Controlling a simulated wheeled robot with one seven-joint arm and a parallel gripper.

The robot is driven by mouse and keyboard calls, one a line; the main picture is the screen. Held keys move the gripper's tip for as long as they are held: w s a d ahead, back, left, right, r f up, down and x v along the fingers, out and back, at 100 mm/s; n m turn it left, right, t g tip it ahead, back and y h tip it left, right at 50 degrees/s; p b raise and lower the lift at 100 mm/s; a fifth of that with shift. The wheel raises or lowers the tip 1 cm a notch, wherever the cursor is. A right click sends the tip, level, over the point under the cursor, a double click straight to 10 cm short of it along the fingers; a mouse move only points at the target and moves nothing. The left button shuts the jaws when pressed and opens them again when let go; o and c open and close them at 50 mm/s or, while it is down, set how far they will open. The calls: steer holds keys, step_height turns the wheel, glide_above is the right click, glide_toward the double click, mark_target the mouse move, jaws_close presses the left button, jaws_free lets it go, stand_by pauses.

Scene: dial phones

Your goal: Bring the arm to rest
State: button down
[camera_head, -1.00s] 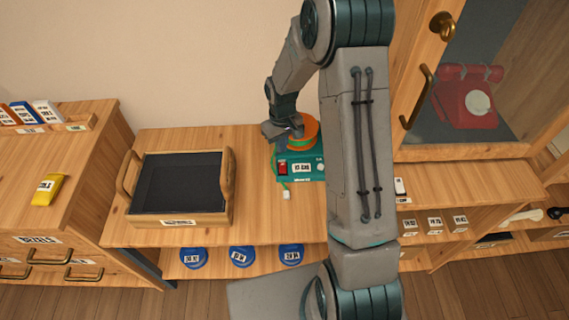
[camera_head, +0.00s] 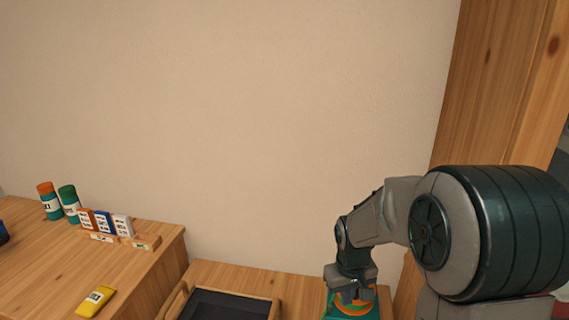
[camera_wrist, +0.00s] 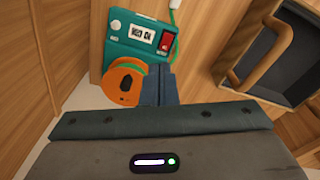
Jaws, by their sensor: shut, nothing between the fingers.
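My gripper (camera_head: 352,297) is shut and empty, low over the table at the right of the head view. Its fingers also show in the wrist view (camera_wrist: 158,86), pointing toward the teal device. The teal device (camera_wrist: 120,62) has a red switch (camera_wrist: 165,40), a label and an orange disc (camera_wrist: 124,88) on a green base. The fingers appear beside the disc; I cannot tell whether they touch it. In the head view the orange disc (camera_head: 368,294) is partly hidden behind my gripper.
A dark tray (camera_head: 230,304) with wooden handles stands left of the device. The left counter holds a yellow item (camera_head: 96,300), small boxes (camera_head: 103,223) and two canisters (camera_head: 58,202). A wooden cabinet (camera_head: 490,90) rises at right. The wall between is bare.

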steer(key=s+r+m+t, duration=0.1)
steer(key=s+r, duration=0.4)
steer(key=s, duration=0.3)
steer(key=s+r+m+p, duration=0.1)
steer(key=s+r, duration=0.5)
steer(key=s, duration=0.3)
steer(key=shift+s+r+m+t, duration=0.15)
steer(key=shift+m+t, duration=0.15)
steer(key=shift+t, duration=0.1)
